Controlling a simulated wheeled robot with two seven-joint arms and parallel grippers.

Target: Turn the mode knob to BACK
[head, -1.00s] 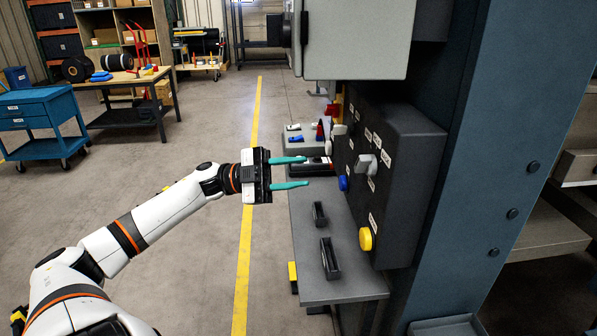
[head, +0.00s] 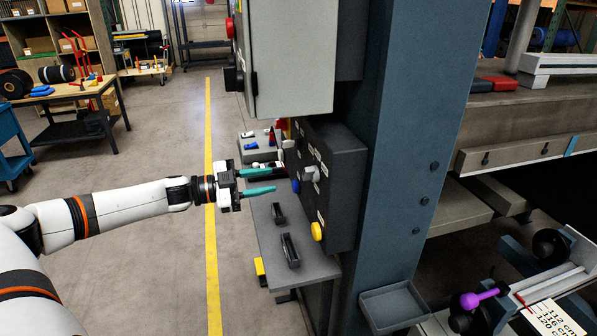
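The dark control box (head: 342,190) is mounted on the blue press column, its face turned left. A light grey lever knob (head: 311,174) sits on that face among several small white labels. Their text is too small to read, so I cannot tell which position it points to. A second pale knob (head: 289,146) is farther along the face. My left gripper (head: 281,180) has teal fingers, spread apart and empty. It is left of the box, with its fingertips pointing at the face near the blue button. My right gripper is not in view.
A blue button (head: 295,186) and a yellow button (head: 317,232) project from the box. A grey shelf (head: 300,270) with small black holders is below. A light grey cabinet (head: 290,60) hangs above. A grey tray (head: 393,305) is lower right. Open floor lies left.

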